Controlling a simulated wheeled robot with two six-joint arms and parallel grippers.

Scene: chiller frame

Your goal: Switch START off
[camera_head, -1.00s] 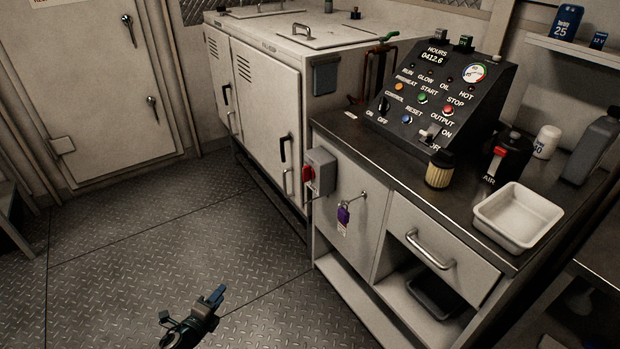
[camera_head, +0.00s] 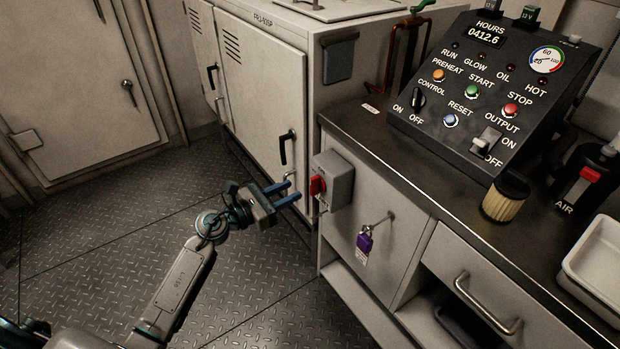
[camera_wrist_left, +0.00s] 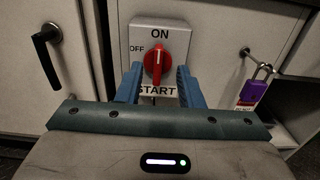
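The START switch is a grey box (camera_head: 341,178) on the side of the cabinet, with a red rotary knob (camera_head: 317,186). In the left wrist view the red knob (camera_wrist_left: 158,62) stands upright, pointing at ON at the top; OFF is printed at the upper left and START below. My left gripper (camera_head: 290,194) is open and empty, with its blue fingers pointing at the switch. In the left wrist view its fingertips (camera_wrist_left: 158,80) lie on either side of the knob's lower part, apparently short of it. My right gripper is not in view.
A purple padlock (camera_head: 364,243) with a tag hangs from a hasp right of the switch. The control panel (camera_head: 480,100) stands on the counter above. A black door handle (camera_head: 287,147) is left of the switch. The floor (camera_head: 110,235) in front is clear.

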